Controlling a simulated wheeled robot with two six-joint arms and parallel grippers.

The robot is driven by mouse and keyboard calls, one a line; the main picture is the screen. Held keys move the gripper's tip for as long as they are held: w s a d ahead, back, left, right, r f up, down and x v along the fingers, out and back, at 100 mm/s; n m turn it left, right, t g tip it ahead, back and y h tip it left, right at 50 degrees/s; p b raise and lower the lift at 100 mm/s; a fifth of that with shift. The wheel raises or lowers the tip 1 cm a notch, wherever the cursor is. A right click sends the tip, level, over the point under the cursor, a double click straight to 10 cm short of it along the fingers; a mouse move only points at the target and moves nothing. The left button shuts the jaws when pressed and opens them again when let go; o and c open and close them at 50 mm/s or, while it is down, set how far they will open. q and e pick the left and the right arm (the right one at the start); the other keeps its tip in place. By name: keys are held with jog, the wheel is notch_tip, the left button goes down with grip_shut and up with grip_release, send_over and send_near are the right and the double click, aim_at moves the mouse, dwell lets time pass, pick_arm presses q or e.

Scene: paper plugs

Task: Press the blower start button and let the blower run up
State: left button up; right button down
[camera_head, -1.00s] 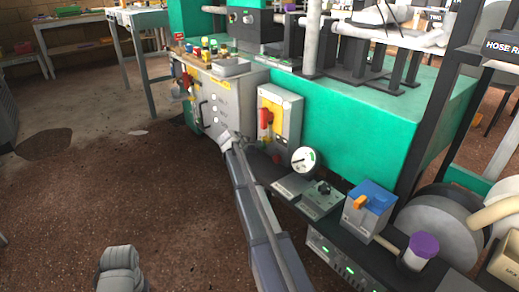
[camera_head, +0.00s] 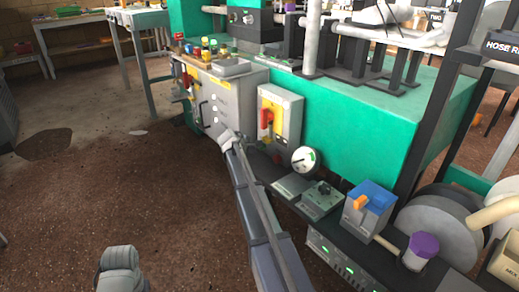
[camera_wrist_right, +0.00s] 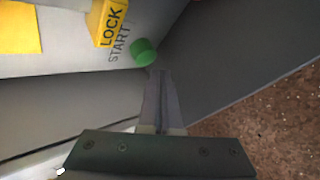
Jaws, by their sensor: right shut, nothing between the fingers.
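In the right wrist view a round green button (camera_wrist_right: 143,52) stands out from a grey panel (camera_wrist_right: 75,50), beside the printed word START. A yellow LOCK tag (camera_wrist_right: 108,22) is just above it. My right gripper (camera_wrist_right: 157,76) is shut and empty. Its fingertips are right at the lower edge of the button; I cannot tell whether they touch it. In the head view my right gripper (camera_head: 229,141) is at the lower right part of the grey cabinet (camera_head: 233,97). The green button cannot be made out there. My left gripper cannot be made out.
A box with a red and yellow switch (camera_head: 280,115) is right of the gripper. A round gauge (camera_head: 304,159), a blue-topped box (camera_head: 368,208) and a purple-capped part (camera_head: 424,245) line the low shelf. Open brown floor (camera_head: 110,200) lies to the left.

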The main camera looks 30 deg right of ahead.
jog(key=shift+d, duration=0.4)
jog(key=shift+w+d, duration=0.1)
jog(key=shift+d, duration=0.4)
dwell(0.7)
dwell(0.3)
jog(key=shift+a, duration=0.9)
jog(key=shift+s+a, duration=0.15)
jog(key=shift+a, duration=1.1)
jog(key=shift+s+a, duration=0.15)
jog(key=shift+a, duration=1.1)
